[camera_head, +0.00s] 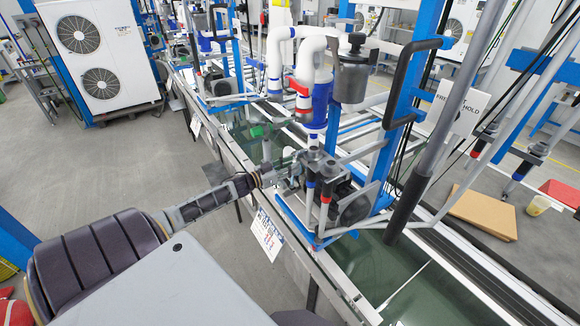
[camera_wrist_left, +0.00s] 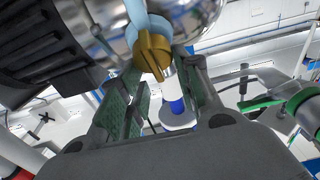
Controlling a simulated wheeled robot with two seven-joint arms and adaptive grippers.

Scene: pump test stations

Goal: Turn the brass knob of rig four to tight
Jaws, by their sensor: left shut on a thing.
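The brass knob (camera_wrist_left: 152,53) shows in the left wrist view, with its flat grip between the tips of my left gripper (camera_wrist_left: 160,72). The gripper is shut on it. The knob sits against a shiny metal body with a pale blue ring. In the head view my left gripper (camera_head: 284,178) reaches in from the left to the front of the rig with grey pipes and a pump (camera_head: 352,205). The knob cannot be made out there, and its turn position is unclear. My right gripper is not in view.
A printed sign (camera_head: 268,236) hangs on the bench's front edge below the gripper. Blue frame posts, white pipes (camera_head: 311,62) and a dark canister (camera_head: 351,80) crowd the rig. A cardboard piece (camera_head: 481,211) lies at the right. The floor at left is open.

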